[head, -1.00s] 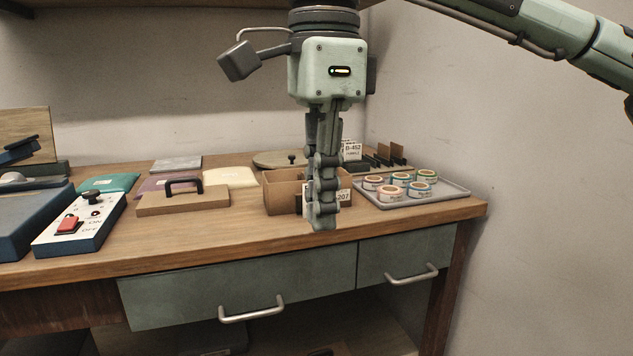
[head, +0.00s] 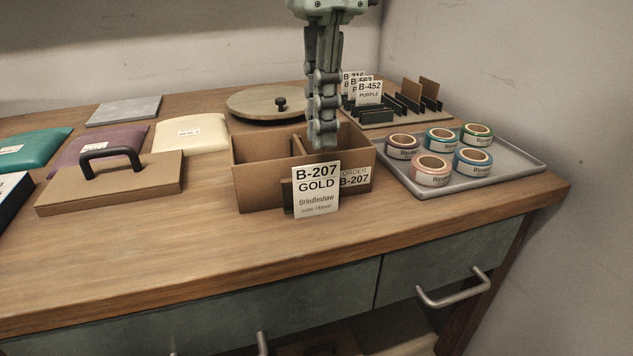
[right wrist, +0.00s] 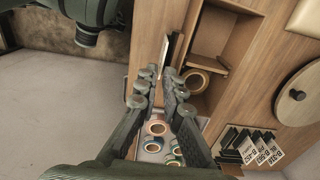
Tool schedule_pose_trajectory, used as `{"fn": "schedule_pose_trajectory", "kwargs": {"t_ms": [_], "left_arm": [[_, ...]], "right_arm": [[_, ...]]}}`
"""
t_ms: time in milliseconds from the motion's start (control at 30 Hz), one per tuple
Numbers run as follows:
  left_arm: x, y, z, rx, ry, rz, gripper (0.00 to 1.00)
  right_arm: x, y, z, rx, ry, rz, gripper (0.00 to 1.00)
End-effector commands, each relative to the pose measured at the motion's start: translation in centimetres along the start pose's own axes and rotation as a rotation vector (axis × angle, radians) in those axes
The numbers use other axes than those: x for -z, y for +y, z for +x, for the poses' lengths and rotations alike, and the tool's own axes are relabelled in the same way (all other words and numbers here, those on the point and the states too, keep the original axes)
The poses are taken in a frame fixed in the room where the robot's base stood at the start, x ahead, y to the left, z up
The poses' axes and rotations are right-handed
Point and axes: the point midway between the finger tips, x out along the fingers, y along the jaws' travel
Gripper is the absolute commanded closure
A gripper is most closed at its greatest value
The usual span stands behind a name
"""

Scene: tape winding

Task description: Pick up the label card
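The white label card reading B-207 GOLD (head: 316,192) stands upright in a dark holder at the front of a divided brown box (head: 262,180). A second tag reading ORDER B-207 (head: 356,178) is on the box front, partly behind it. My right gripper (head: 322,145) points down over the box, just behind and above the card in the head view. In the right wrist view its fingertips (right wrist: 158,74) stand a little apart with nothing held between them. A pale edge-on strip beyond them (right wrist: 166,48) may be the card. My left gripper is out of view.
A tray (head: 520,170) with several tape rolls (head: 432,170) stands right of the box. Behind is a rack of upright cards (head: 369,92) and a round board (head: 258,102). A handled brown block (head: 140,180) lies left. The front wood strip is clear.

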Motion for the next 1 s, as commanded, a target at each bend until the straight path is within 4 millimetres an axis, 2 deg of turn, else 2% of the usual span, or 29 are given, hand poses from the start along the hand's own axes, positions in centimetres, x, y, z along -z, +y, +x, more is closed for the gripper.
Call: {"fn": "schedule_pose_trajectory", "kwargs": {"t_ms": [300,400,633,733,1000], "left_arm": [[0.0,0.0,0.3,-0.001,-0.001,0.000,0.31],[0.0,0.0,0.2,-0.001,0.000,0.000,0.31],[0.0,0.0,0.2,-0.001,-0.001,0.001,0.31],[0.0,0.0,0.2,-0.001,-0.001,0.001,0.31],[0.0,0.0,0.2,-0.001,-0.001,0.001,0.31]], "right_arm": [[-0.5,-0.2,4.5,-0.001,0.000,0.002,0.92],[-0.5,-0.2,5.2,0.000,0.000,0.002,0.92],[-0.5,-0.2,5.4,0.001,-0.001,0.002,0.92],[-0.5,-0.2,5.4,0.001,-0.001,0.002,1.00],[-0.5,-0.2,5.3,0.001,-0.001,0.002,1.00]]}}
